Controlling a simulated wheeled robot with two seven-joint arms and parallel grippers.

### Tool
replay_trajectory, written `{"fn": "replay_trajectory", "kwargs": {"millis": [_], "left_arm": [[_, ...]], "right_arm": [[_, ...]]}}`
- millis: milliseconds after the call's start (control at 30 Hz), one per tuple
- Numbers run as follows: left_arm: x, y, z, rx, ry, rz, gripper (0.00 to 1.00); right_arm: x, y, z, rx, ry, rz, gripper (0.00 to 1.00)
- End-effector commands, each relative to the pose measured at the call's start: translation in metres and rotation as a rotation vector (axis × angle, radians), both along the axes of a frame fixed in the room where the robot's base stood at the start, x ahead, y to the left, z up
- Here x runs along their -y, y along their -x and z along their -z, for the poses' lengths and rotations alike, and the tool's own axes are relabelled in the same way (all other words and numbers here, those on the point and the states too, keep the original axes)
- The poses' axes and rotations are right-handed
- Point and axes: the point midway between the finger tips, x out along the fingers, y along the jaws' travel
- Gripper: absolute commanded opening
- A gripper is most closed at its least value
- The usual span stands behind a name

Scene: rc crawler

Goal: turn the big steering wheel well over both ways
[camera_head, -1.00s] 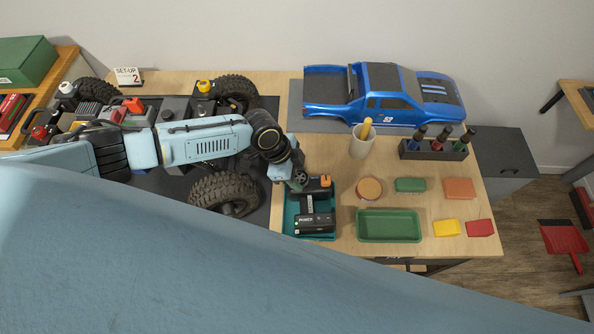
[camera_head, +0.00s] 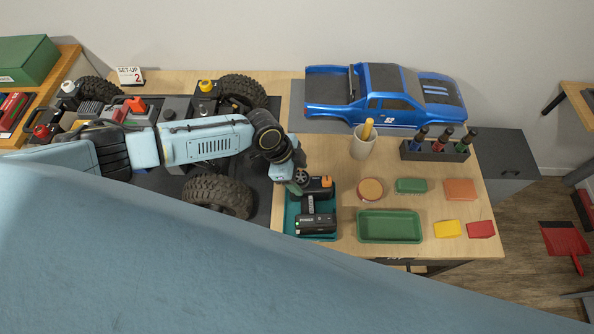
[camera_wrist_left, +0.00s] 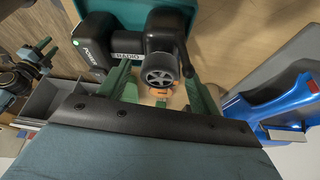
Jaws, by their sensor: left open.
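The black radio (camera_head: 316,203) lies in a teal tray on the table. Its steering wheel (camera_wrist_left: 159,73), black with a grey spoked hub, shows in the left wrist view and at the radio's upper left in the head view (camera_head: 301,177). My left gripper (camera_head: 294,187) is over the wheel. In the left wrist view its green fingers (camera_wrist_left: 160,80) are open, one on each side of the wheel; I cannot tell whether they touch it. The crawler's front tyres (camera_head: 218,195) (camera_head: 243,91) stand at an angle. My right gripper is out of view.
The teal tray (camera_head: 290,215) borders the radio closely. To its right are a green tray (camera_head: 390,239), a cup (camera_head: 362,147) and several small coloured boxes. A blue truck body (camera_head: 385,105) stands behind. My left arm covers part of the crawler.

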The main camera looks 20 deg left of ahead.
Motion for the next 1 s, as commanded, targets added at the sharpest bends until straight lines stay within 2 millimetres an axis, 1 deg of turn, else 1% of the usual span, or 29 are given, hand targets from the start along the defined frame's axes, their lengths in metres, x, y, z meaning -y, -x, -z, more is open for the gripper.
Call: {"fn": "replay_trajectory", "kwargs": {"millis": [133,267,500,600,700,833,1000], "left_arm": [[-0.004,0.0,-0.008,0.0,-0.001,0.0,0.63],[-0.012,0.001,-0.026,0.002,-0.001,0.0,0.63],[-0.032,0.005,-0.077,0.003,-0.001,0.001,0.63],[-0.04,0.006,-0.095,0.003,-0.001,0.001,0.63],[-0.045,0.007,-0.109,0.002,0.0,0.0,0.63],[-0.049,0.008,-0.12,0.001,0.001,0.0,0.63],[-0.051,0.009,-0.124,0.0,0.0,0.0,0.63]], "right_arm": [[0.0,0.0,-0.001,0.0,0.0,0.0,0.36],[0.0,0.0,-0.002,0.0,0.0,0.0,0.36],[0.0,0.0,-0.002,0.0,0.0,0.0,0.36],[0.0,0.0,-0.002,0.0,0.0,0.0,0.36],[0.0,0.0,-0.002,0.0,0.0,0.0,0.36],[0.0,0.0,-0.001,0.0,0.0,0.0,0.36],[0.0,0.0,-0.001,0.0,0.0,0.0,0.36]]}}
